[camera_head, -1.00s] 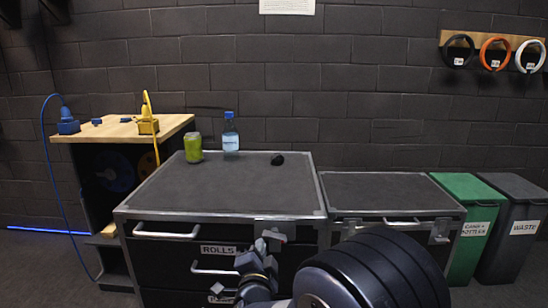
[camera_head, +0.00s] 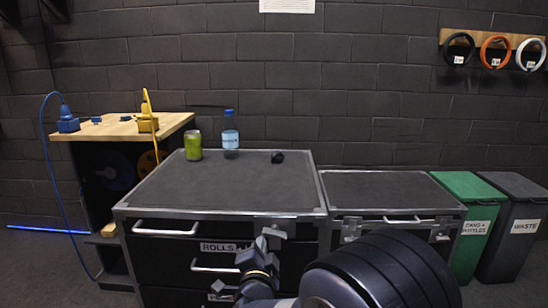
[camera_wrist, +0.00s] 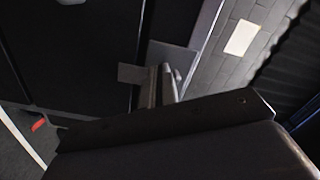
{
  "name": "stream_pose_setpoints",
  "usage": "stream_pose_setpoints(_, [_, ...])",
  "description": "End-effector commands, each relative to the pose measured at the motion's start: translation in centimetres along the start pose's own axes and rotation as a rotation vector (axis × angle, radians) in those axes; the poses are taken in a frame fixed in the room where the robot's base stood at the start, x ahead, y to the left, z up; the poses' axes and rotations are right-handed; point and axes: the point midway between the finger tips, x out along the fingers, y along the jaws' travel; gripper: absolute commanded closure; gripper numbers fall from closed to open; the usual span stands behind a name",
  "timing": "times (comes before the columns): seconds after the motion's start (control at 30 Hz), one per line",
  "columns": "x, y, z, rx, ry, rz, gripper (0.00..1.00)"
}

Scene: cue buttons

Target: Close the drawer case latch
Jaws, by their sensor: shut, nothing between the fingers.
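The drawer case (camera_head: 228,188) is a black case with metal edges and a dark top, standing in front of me with its handled drawers facing me. Its latch (camera_head: 283,229) is a small grey metal piece at the upper right of the front, just under the top edge, partly hidden by my gripper. My gripper (camera_head: 263,240) is shut and empty, just left of and below the latch. Whether it touches the latch is unclear. In the wrist view, grey metal latch parts (camera_wrist: 168,56) show against the dark front; whether the latch is closed cannot be told.
A green can (camera_head: 193,146), a blue-capped bottle (camera_head: 230,134) and a small black object (camera_head: 277,157) stand on the case. A lower case (camera_head: 385,190) adjoins on the right, with green (camera_head: 476,215) and grey bins (camera_head: 514,230) beyond. A wooden-topped bench (camera_head: 115,130) stands at left.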

Motion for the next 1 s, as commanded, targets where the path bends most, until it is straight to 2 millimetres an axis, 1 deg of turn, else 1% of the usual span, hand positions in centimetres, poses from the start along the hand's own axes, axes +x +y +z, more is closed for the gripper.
stream_pose_setpoints(1.0, [0.01, 0.75, 0.06, 0.001, 0.001, 0.0, 1.0])
